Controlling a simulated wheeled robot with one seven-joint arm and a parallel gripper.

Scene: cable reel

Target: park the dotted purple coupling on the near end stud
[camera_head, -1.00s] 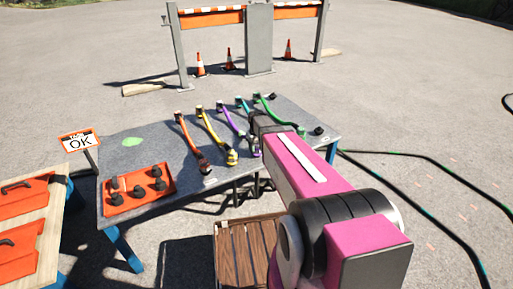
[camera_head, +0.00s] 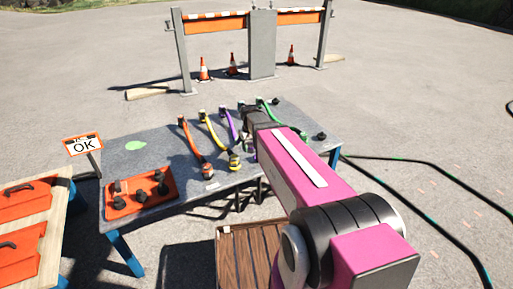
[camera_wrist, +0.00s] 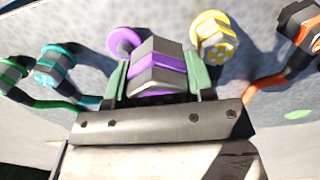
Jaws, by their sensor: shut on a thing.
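My gripper (camera_wrist: 156,74) is shut on the purple-banded grey coupling (camera_wrist: 150,68), a green fingertip pad on each side of it in the wrist view. No dots show on its visible side. Dark upright studs (camera_head: 141,195) stand on an orange plate (camera_head: 122,208) at the table's near left. I cannot tell which stud is the near end one.
The grey table (camera_head: 150,150) also carries an orange hose (camera_head: 192,142), a yellow hose (camera_head: 214,134) and a green hose (camera_head: 269,113). In the wrist view a dotted yellow coupling (camera_wrist: 213,38) is close at right, and a dotted teal coupling (camera_wrist: 51,69) is at left.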

